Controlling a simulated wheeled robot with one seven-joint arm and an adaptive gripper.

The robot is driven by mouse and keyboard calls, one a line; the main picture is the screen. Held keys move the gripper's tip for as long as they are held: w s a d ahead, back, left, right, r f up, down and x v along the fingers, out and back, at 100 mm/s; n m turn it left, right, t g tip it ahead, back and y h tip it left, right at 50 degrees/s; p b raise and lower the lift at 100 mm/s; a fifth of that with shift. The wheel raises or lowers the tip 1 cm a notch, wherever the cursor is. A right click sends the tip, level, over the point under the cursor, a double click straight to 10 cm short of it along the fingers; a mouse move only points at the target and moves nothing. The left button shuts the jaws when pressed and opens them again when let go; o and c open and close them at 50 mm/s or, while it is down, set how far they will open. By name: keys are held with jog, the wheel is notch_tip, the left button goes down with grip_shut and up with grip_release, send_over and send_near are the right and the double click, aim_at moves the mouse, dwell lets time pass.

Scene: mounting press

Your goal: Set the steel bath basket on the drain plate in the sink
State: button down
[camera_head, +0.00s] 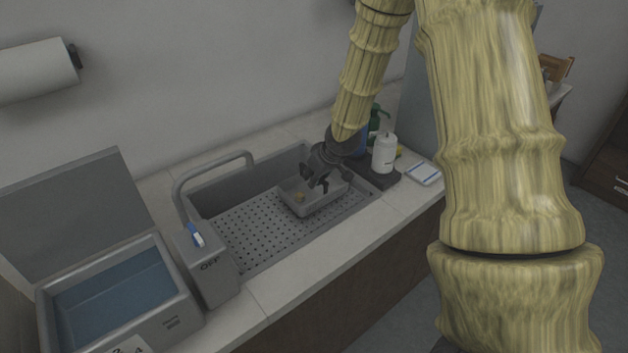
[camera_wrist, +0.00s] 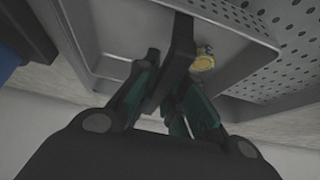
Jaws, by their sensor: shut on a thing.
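The steel bath basket (camera_head: 314,205) is a shallow grey tray in the head view, at the right part of the sink. It is over the perforated drain plate (camera_head: 262,222); whether it touches the plate I cannot tell. A small brass-coloured piece (camera_head: 299,197) lies inside it, and it also shows in the wrist view (camera_wrist: 203,60). My gripper (camera_head: 318,180) is at the basket's right end, its fingers shut on the dark handle (camera_wrist: 180,50) of the basket. The drain plate shows at the upper right of the wrist view (camera_wrist: 295,45). The sink (camera_head: 215,195) has a grey rim.
An open water bath (camera_head: 120,295) with its lid up stands at the left, with a grey control box (camera_head: 207,270) beside it. A curved faucet (camera_head: 215,163) rises at the sink's back left. A white bottle (camera_head: 384,154) stands close right of my gripper. The plate's left part is clear.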

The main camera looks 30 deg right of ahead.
jog(key=shift+f, duration=0.85)
jog(key=c, duration=1.5)
grip_release()
jog(key=shift+f, duration=0.1)
jog(key=shift+s+r, duration=0.25)
jog(key=shift+r, duration=0.4)
jog(key=shift+v, duration=5.4)
